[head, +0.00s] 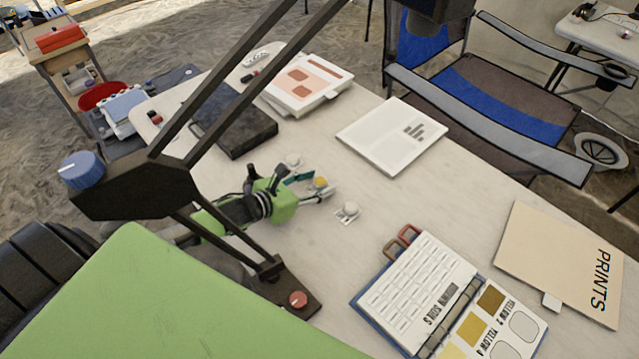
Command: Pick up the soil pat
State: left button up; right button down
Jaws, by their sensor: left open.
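My left gripper (322,187), green and black, reaches in low over the white table from the left, its fingers pointing right and open. A small yellow round piece (320,182) shows at its fingertips; I cannot tell whether they touch it. A small pale round lump on a white slip (349,209) lies just right of the fingertips. Another small pale lump (293,160) lies behind the gripper. Which of these is the soil pat is too small to tell. My right gripper is not in view.
A black lamp arm (140,190) crosses in front of the gripper. An open soil colour book (425,285) and a PRINTS folder (560,262) lie at right. A dark case (240,125) and white booklets (392,135) lie behind. The white table (300,245) is bare around the lumps.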

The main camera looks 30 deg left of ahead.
aim_at(315, 185)
pick_arm(q)
jog(key=c, duration=0.8)
jog(key=shift+r, duration=0.15)
notch_tip(315, 185, up, 18)
jog(key=shift+f+p, duration=0.15)
jog(key=shift+p, duration=0.3)
jog(key=shift+s, duration=0.1)
